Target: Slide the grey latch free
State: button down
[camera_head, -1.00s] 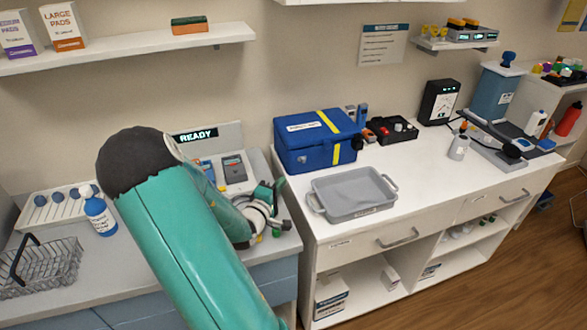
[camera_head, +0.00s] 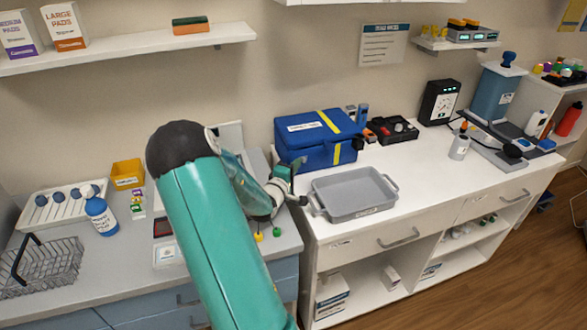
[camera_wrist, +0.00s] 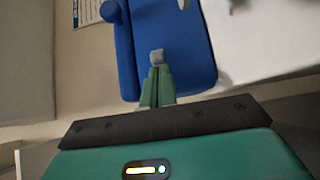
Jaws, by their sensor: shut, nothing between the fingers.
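The blue case (camera_head: 318,142) with a yellow stripe and a white label stands on the white counter; it fills the upper middle of the wrist view (camera_wrist: 180,30). A small grey piece (camera_wrist: 156,56), which looks like the latch, shows against the case just beyond my fingertips. I cannot tell whether the tips touch the grey piece. The latch is not distinguishable in the head view.
A grey tray (camera_head: 352,212) with handles sits just right of my gripper. A black and red device (camera_head: 392,131) is right of the case. On the left counter are a blue bottle (camera_head: 101,216), a yellow bin (camera_head: 127,174) and a wire basket (camera_head: 42,270).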

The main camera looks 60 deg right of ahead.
aim_at(304, 160)
jog(key=shift+s+d, duration=0.85)
jog(key=shift+s, duration=0.15)
